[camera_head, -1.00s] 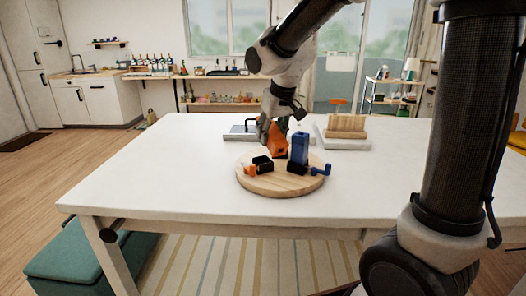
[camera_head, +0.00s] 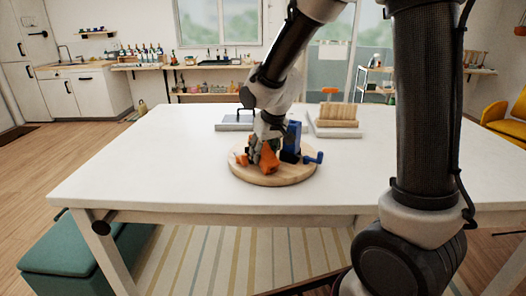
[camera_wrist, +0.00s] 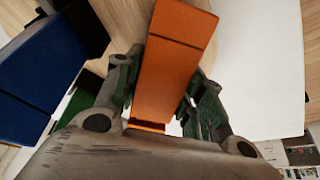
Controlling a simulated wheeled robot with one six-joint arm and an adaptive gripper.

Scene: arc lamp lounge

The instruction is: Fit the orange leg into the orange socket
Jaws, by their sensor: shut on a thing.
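My gripper (camera_head: 262,141) is shut on the orange leg (camera_head: 268,158), low over the round wooden board (camera_head: 270,180). In the wrist view the orange leg (camera_wrist: 172,65) runs up between the two fingers (camera_wrist: 158,105). An orange part of the orange socket (camera_head: 241,159) shows just left of the leg; my gripper and the leg hide the rest. I cannot tell whether the leg touches or enters the socket. A blue leg (camera_head: 292,138) stands upright just right of my gripper, with a blue handle (camera_head: 315,157) beside it. The blue leg also fills the wrist view's left side (camera_wrist: 45,65).
The board rests on a white table (camera_head: 130,165). Behind it are a grey tray with a dark handle (camera_head: 234,122) and a stack of tan blocks (camera_head: 338,114) on a pale slab. The table is clear at left and front. A green bench (camera_head: 75,255) stands at lower left.

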